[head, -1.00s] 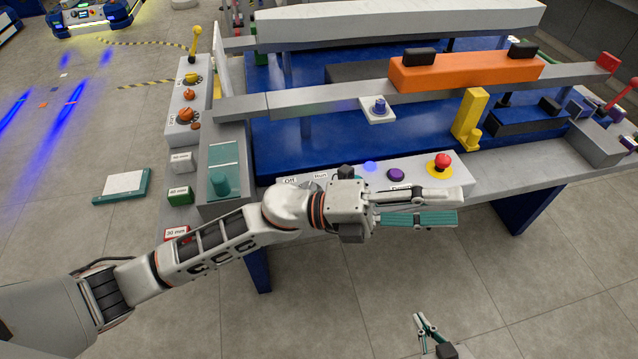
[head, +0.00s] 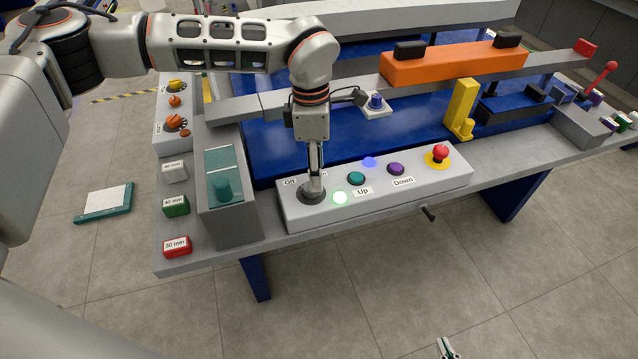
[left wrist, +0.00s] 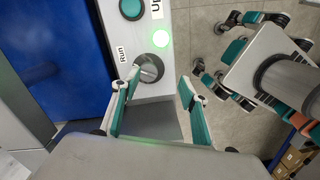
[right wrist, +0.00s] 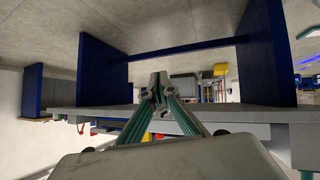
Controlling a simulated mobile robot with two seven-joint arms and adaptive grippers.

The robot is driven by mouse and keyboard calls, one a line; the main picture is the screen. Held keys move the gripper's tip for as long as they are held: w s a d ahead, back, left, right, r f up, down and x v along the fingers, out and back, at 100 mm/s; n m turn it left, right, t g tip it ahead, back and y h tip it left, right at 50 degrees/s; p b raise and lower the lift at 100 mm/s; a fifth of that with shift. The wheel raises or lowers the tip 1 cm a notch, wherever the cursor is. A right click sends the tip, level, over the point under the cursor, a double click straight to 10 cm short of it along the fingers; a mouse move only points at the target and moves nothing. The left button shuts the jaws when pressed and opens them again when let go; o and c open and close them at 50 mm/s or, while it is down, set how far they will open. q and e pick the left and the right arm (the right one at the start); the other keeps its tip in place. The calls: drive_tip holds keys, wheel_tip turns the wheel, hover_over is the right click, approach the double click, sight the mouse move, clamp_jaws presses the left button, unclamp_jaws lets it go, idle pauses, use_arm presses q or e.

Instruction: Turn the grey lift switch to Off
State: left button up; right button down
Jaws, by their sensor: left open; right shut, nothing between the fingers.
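The grey lift switch (head: 312,194) is a round knob at the left end of the light grey control box (head: 420,186). An Off label (head: 289,182) sits at its upper left. The knob (left wrist: 150,68) also shows in the left wrist view, beside a Run label (left wrist: 122,55). Its exact setting is hard to tell. My left gripper (left wrist: 160,95) points down at it; its fingers are open, one close beside the knob. Contact is unclear. My right gripper (head: 447,347) is low at the bottom edge of the head view, away from the box; its fingertips (right wrist: 158,90) are together and empty.
A green lamp (head: 340,198) glows beside the switch. The teal Up button (head: 356,178), purple Down button (head: 396,169) and red emergency button (head: 440,152) follow rightward. A grey block with a teal top (head: 222,188) stands just left. The floor in front is clear.

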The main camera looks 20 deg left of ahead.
use_arm(q)
drive_tip(key=shift+w+a+r+y, duration=0.15)
drive_tip(key=shift+w+a, duration=0.2)
drive_tip(key=shift+a, duration=0.15)
drive_tip(key=shift+w+a+r+y, duration=0.15)
drive_tip(key=shift+w+a, duration=0.15)
drive_tip(key=shift+a, duration=0.15)
wheel_tip(320, 180, down, 8)
drive_tip(key=shift+r+b, duration=0.25)
drive_tip(key=shift+b, duration=0.3)
drive_tip(key=c, duration=1.1)
